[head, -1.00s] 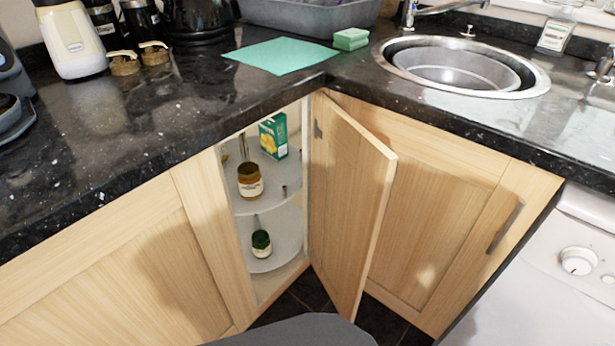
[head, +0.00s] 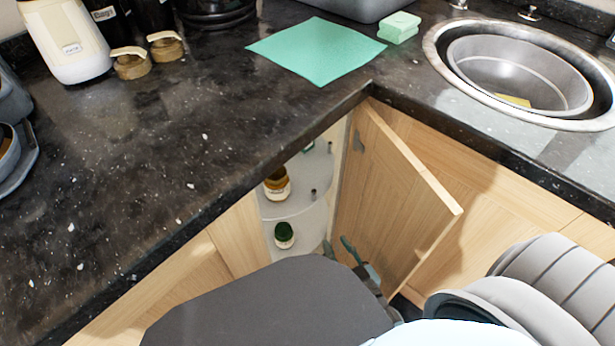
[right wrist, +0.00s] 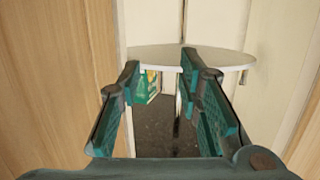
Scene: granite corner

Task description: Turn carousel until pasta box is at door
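The corner carousel shows through the open cabinet door (head: 395,200), with an upper shelf (head: 300,205) and a lower shelf (head: 305,252). In the right wrist view, part of the green and yellow box (right wrist: 152,88) shows behind the left finger, against the pale shelf (right wrist: 180,57). My right gripper (head: 361,262) is low at the opening beside the door. In its wrist view its fingers (right wrist: 160,75) are apart, with nothing gripped. My left gripper is out of view.
An amber jar (head: 277,188) stands on the upper shelf and a green-lidded jar (head: 284,236) on the lower one. The dark counter (head: 180,150) overhangs the opening. The door stands ajar on its right. A sink (head: 520,75) lies farther right.

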